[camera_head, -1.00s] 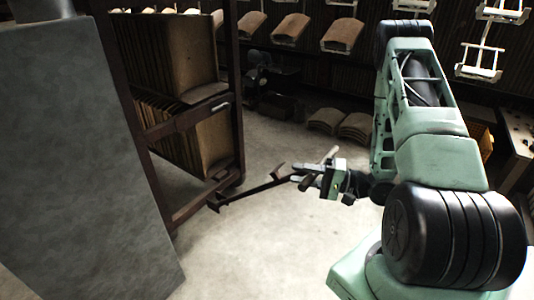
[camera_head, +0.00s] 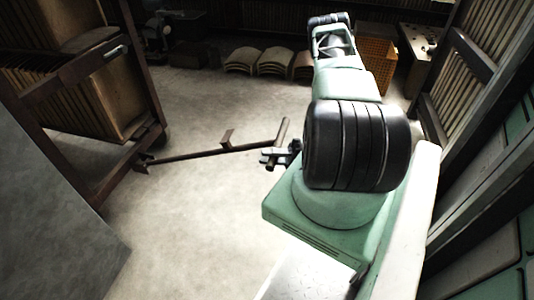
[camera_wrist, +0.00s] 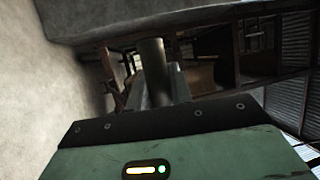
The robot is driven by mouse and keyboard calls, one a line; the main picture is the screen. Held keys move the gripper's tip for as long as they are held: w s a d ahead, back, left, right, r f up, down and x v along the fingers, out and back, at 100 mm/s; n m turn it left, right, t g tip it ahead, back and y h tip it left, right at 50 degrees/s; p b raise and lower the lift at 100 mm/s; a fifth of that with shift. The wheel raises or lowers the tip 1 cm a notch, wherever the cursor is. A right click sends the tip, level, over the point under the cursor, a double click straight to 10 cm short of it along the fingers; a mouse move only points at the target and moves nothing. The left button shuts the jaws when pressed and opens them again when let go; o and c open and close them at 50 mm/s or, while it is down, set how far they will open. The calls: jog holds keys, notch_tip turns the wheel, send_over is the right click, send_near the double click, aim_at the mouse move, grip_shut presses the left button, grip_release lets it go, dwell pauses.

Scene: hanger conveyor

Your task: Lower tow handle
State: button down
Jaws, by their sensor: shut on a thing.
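The tow handle (camera_head: 207,153) is a thin dark bar reaching from the low front of the cart (camera_head: 125,160) out over the floor, rising slightly toward its outer end. A short crossbar (camera_head: 282,130) forms that end. My gripper (camera_head: 269,157) is at the crossbar, partly hidden behind my arm. In the wrist view, my gripper's fingers (camera_wrist: 158,82) are closed around a round dark grip (camera_wrist: 152,58) of the handle. The handle's exact height above the floor is hard to tell.
A grey block (camera_head: 50,220) stands at the left front. Brown curved panels (camera_head: 258,62), an orange crate (camera_head: 375,60) and a bench (camera_head: 418,45) are at the back. Dark racks (camera_head: 475,60) stand close on the right. Pale floor (camera_head: 190,210) is clear around the handle.

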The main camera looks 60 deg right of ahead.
jog(key=shift+s+d+r, duration=0.2)
jog(key=shift+s+r, duration=0.05)
jog(key=shift+s, duration=0.05)
jog(key=c, duration=1.3)
grip_release()
jog(key=shift+o, duration=0.2)
jog(key=shift+f, duration=0.1)
jog(key=p+v, duration=0.2)
jog(key=v, duration=1.5)
jog(key=shift+s, duration=0.2)
jog(key=shift+d+f, duration=0.1)
